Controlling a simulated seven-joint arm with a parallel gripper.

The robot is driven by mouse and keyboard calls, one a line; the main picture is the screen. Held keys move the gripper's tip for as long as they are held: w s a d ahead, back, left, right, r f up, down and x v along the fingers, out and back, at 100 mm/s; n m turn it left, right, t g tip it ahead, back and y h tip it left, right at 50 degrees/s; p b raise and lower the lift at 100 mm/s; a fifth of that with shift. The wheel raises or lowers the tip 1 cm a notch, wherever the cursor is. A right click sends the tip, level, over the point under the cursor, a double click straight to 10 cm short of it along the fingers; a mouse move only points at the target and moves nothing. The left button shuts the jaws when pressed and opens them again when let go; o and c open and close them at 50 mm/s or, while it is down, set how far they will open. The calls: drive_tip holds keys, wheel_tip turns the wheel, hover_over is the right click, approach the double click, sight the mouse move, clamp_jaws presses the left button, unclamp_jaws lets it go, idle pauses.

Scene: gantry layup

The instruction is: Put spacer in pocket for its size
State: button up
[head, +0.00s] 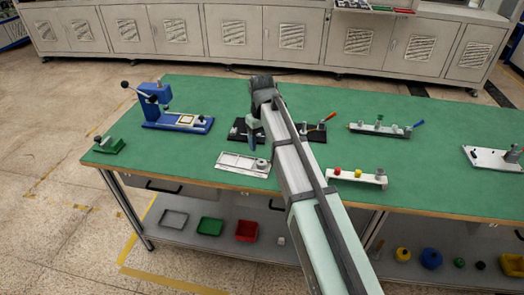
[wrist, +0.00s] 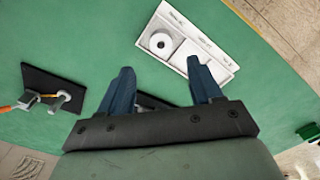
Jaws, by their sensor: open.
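A light grey ring-shaped spacer (head: 261,164) with a centre hole sits at the right end of a white pocket tray (head: 233,166) on the green table. In the wrist view the spacer (wrist: 160,41) shows at the left part of the tray (wrist: 207,45), beside a flat rectangular recess. Whether it rests in a pocket or on top of the tray, I cannot tell. My gripper (wrist: 161,72) is open, with nothing between its fingers; the spacer lies beyond the fingertips.
A black fixture (head: 312,135) stands behind my arm. A blue press (head: 160,108) is at the left, a green block (head: 109,145) at the front left corner. A rack with coloured knobs (head: 357,178) and a toggle-clamp fixture (head: 380,129) stand right. Bare table lies between them.

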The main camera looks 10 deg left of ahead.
drive_tip(key=shift+r, duration=1.75)
idle(0.3)
